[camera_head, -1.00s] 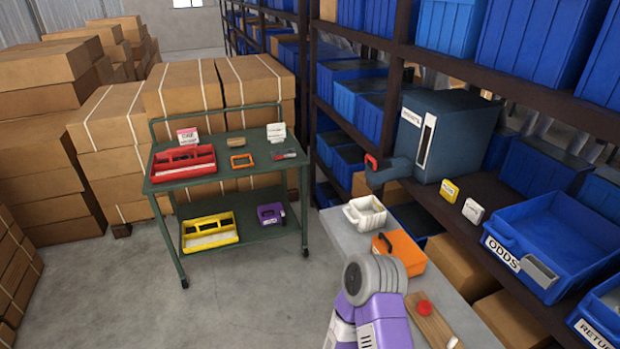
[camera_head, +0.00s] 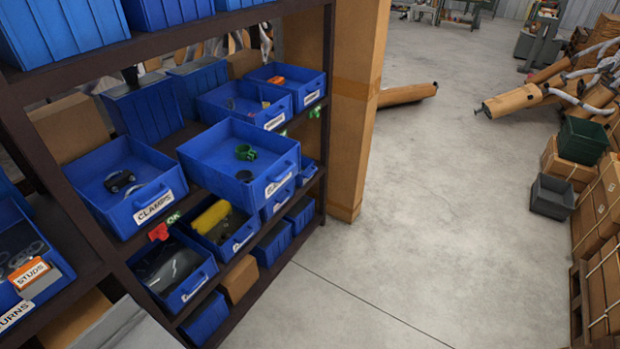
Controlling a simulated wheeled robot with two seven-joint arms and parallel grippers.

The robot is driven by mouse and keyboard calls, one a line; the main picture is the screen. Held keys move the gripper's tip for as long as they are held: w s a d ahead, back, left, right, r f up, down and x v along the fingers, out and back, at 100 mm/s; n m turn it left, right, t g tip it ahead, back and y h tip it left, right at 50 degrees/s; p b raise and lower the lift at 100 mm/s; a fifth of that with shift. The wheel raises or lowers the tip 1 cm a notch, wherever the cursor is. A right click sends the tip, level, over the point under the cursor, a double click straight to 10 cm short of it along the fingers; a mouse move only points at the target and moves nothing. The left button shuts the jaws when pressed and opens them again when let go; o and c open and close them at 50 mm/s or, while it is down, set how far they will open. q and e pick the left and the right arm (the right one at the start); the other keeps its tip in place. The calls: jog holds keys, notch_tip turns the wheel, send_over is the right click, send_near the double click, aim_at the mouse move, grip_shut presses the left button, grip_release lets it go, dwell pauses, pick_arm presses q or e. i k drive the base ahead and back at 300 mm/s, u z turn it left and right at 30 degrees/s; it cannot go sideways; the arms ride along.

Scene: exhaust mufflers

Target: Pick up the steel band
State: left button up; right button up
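I cannot pick out the steel band for certain. The blue bin labelled CLAMPS (camera_head: 97,202) holds dark clamp-like parts (camera_head: 119,180) and a small grey ring-shaped piece (camera_head: 136,191). The pulled-out blue bin (camera_head: 215,154) to its right holds a green clamp (camera_head: 246,152) and a small dark ring (camera_head: 244,175). Its label is too small to read. Neither of my grippers shows in this view.
A dark shelf rack (camera_head: 92,285) with several blue bins fills the left. A tall cardboard box (camera_head: 356,110) stands at its end. Brown tubes (camera_head: 407,95) lie on the floor at the back. Strapped boxes (camera_head: 598,215) line the right. The middle floor (camera_head: 440,220) is clear.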

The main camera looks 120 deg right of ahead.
aim_at(243, 173)
jog(key=z, duration=3.75)
